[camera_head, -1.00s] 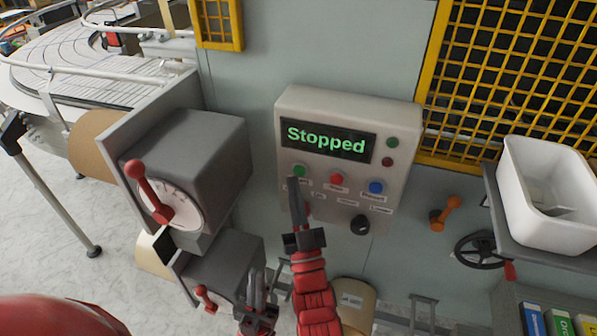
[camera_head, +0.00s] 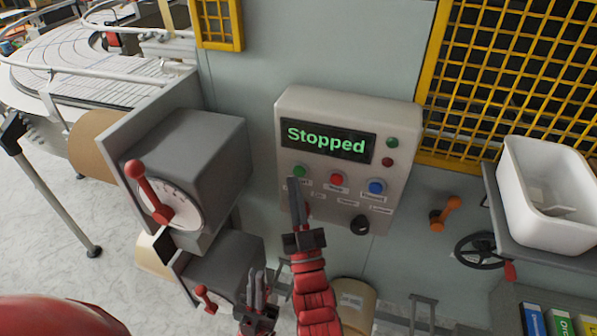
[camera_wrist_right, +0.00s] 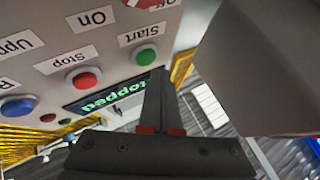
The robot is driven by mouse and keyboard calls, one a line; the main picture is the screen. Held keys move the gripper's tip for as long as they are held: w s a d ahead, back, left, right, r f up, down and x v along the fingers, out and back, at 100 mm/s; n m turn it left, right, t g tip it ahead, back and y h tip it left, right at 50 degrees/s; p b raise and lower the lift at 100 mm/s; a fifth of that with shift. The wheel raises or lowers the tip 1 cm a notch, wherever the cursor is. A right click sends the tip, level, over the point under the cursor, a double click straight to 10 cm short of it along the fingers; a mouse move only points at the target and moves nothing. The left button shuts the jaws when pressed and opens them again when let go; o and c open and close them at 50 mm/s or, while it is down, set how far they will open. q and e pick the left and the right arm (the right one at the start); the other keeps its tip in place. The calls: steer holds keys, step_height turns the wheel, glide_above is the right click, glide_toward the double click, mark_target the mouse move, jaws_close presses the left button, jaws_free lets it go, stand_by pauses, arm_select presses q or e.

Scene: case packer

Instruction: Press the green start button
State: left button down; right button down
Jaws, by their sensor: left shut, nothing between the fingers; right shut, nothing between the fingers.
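The green start button (camera_head: 299,171) sits on the grey control panel (camera_head: 400,110), left of a red and a blue button. The panel's display (camera_head: 326,140) reads "Stopped". My right gripper (camera_head: 294,182) is shut and empty, its fingertips just below the green button. In the right wrist view the green button (camera_wrist_right: 145,55) shows beside the "Start" label, and the shut fingertips (camera_wrist_right: 158,73) are very near it. I cannot tell whether they touch. My left gripper (camera_head: 257,278) is shut and empty, low in the head view, away from the panel.
The red stop button (camera_head: 337,179), blue button (camera_head: 376,187) and black knob (camera_head: 360,224) are on the same panel. A grey box with a red lever (camera_head: 148,190) stands to the left. A white bin (camera_head: 520,190) is at the right.

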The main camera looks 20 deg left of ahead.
steer(key=shift+w, duration=0.1)
stand_by(0.5)
steer(key=shift+w+b, duration=0.3)
steer(key=shift+w, duration=0.05)
steer(key=shift+w, duration=0.4)
stand_by(0.6)
steer(key=shift+s, duration=0.85)
steer(key=s, duration=0.5)
stand_by(0.4)
stand_by(0.5)
